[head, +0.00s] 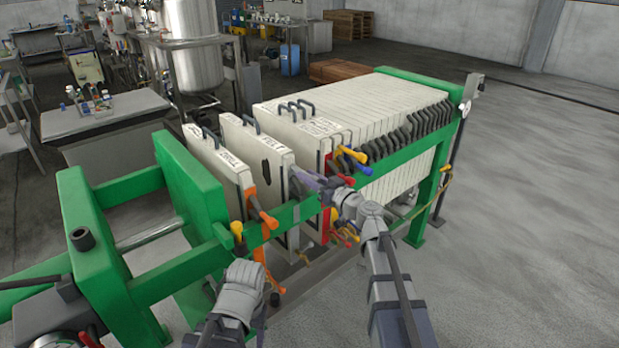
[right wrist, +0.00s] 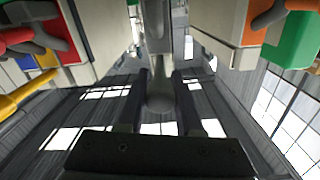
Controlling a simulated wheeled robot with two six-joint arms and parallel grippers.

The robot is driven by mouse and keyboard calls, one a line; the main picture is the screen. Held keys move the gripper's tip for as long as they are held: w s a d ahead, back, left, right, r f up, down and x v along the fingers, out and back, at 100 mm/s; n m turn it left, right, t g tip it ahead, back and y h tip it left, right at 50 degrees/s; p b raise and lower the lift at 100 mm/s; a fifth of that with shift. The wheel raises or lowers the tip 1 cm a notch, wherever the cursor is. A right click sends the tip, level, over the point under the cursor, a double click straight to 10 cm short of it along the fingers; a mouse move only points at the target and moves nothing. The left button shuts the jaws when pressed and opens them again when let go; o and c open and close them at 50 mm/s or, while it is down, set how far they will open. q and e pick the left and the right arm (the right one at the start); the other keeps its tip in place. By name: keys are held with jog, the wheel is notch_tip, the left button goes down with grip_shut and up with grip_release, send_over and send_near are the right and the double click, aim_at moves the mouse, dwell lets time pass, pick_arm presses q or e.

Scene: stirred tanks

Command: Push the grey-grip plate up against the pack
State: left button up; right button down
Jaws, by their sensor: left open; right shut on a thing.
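The grey-grip plate (head: 262,142) hangs upright, a pale slab with a dark mark, between the orange-grip plate (head: 215,163) and the pack (head: 300,135). There is a gap on both sides of it. My right gripper (head: 325,190) is shut on its grey grip (right wrist: 160,85), which stands between the two fingers in the right wrist view (right wrist: 163,105). The pack's red and yellow grips (right wrist: 45,45) are on the left there, apart from the grey grip. My left gripper (head: 247,268) is open near the lower orange grips; its fingertips are hard to make out.
The green side rail (head: 280,222) runs along the front of the plates. A green pressing plate (head: 190,185) stands left of the orange-grip plate, and a green end frame (head: 440,90) stands behind the pack. The floor (head: 540,220) at right is clear.

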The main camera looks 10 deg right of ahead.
jog(key=shift+d, duration=0.1)
dwell(0.5)
jog(key=w+d, duration=0.5)
jog(key=d, duration=0.4)
jog(key=shift+w+d, duration=0.25)
jog(key=shift+w, duration=0.05)
jog(key=c, duration=0.6)
grip_release()
jog(key=shift+d, duration=0.1)
jog(key=shift+s, duration=0.1)
jog(key=v, duration=0.7)
jog(key=shift+s+d, duration=0.15)
jog(key=shift+s, duration=0.1)
